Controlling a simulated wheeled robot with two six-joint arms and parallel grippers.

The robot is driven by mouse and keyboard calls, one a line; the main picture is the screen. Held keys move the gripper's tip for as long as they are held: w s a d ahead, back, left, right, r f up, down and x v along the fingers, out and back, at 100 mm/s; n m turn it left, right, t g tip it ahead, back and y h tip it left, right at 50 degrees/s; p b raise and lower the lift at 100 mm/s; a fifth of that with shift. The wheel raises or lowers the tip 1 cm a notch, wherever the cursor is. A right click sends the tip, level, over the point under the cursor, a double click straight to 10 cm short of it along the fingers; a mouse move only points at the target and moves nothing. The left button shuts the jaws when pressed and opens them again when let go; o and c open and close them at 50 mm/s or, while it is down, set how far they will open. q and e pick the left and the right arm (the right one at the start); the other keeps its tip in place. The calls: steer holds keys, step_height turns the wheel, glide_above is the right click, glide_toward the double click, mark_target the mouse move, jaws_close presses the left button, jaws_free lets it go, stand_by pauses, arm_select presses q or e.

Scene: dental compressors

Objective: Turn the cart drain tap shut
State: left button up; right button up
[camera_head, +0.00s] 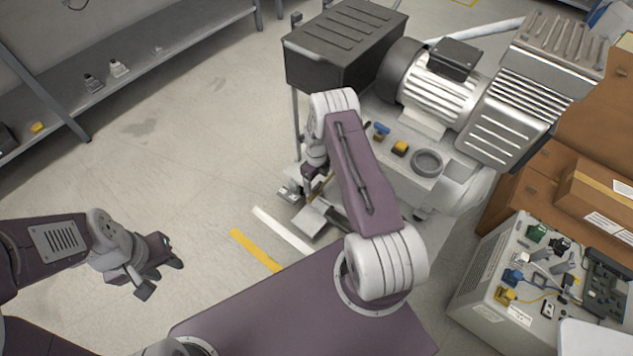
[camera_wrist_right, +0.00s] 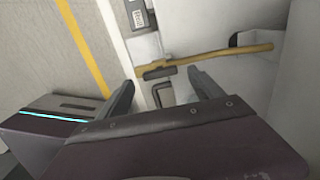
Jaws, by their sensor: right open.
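In the right wrist view, a brass-yellow pipe (camera_wrist_right: 221,52) comes out of an opening in the white cart wall (camera_wrist_right: 297,85) and runs left. A dark grey tap handle (camera_wrist_right: 157,72) sits at its left end, just ahead of my right gripper (camera_wrist_right: 163,88). The fingers are apart, one on each side of the tap's line, with nothing held. In the head view my right gripper (camera_head: 311,180) is low beside the cart (camera_head: 405,185), and the arm partly hides the tap area. My left gripper (camera_head: 164,277) is open and empty over the floor.
A compressor motor (camera_head: 440,90) and black box (camera_head: 340,45) stand on the cart, with a blue-handled part (camera_head: 381,130) on top. Cardboard boxes (camera_head: 570,150) and a grey equipment box (camera_head: 480,270) stand right. A shelf (camera_head: 120,75) is back left. Floor between is clear.

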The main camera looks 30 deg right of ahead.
mark_target(316, 186)
arm_select(q)
step_height(316, 186, up, 3)
steer(key=shift+r+p, duration=0.15)
steer(key=shift+p, duration=0.9)
arm_select(e)
step_height(316, 186, up, 6)
steer(key=shift+r, duration=0.25)
steer(key=shift+a, duration=0.15)
steer(key=w+a+r+t, duration=0.2)
steer(key=w+r, duration=0.4)
steer(key=r, duration=0.3)
steer(key=s+a+r+n+t, duration=0.1)
steer(key=s+a+r+n, duration=0.2)
steer(key=r, duration=0.4)
steer(key=s+a+r+n, duration=0.2)
steer(key=a+r+n, duration=0.2)
steer(key=r, duration=0.4)
steer(key=s+a+n+g, duration=0.2)
steer(key=s+n, duration=1.8)
steer(key=n, duration=0.3)
arm_select(q)
step_height(316, 186, up, 31)
steer(key=p, duration=3.1)
arm_select(e)
step_height(316, 186, up, 30)
steer(key=n, duration=0.1)
steer(key=shift+w, duration=0.3)
